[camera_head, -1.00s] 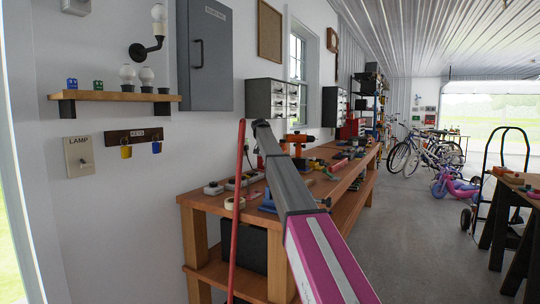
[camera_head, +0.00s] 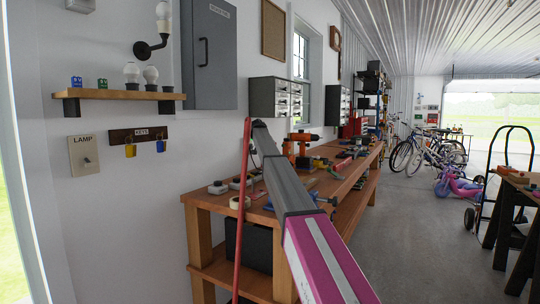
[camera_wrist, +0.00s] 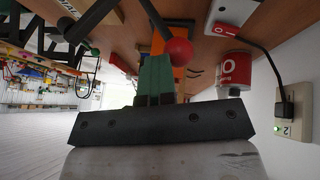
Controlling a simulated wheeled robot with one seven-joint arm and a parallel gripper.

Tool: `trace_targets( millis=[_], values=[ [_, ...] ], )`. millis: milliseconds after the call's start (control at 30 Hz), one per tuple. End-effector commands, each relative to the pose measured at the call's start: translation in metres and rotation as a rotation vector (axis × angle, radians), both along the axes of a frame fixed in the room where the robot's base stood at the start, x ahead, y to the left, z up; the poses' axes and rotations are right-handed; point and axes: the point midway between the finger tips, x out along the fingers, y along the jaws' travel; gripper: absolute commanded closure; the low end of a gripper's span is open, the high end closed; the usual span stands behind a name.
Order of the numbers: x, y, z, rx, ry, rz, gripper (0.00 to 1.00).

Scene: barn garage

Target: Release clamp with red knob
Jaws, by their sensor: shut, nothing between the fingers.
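In the wrist view, the round red knob (camera_wrist: 179,52) shows just beyond and to the right of my fingertips. An orange part (camera_wrist: 158,43) shows behind it; I cannot tell whether the two are joined or make out the clamp's full shape. My gripper (camera_wrist: 155,62) has its green fingers together and empty, close beside the knob; I cannot tell if they touch it. In the head view, my arm hides the gripper and the knob. An orange item (camera_head: 302,137) stands on the wooden workbench (camera_head: 205,207) beyond my arm.
In the wrist view, a red-and-white can-like object (camera_wrist: 234,70) and a red-switched box (camera_wrist: 232,14) are close on the right, with a cable to a wall outlet (camera_wrist: 294,110). Dark bars (camera_wrist: 92,20) lie left. The head view shows open floor (camera_head: 410,230) right of the bench.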

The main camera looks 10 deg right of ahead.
Motion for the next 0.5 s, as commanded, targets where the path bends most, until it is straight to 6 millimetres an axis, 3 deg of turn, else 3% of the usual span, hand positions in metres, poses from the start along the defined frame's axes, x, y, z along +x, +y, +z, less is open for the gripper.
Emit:
trace_targets(
  millis=[300,500],
  values=[
    [0.0044,0.0060,-0.0025,0.009,-0.005,0.010,1.00],
    [0.0015,0.0104,0.0072,0.009,-0.005,0.010,1.00]
  ],
)
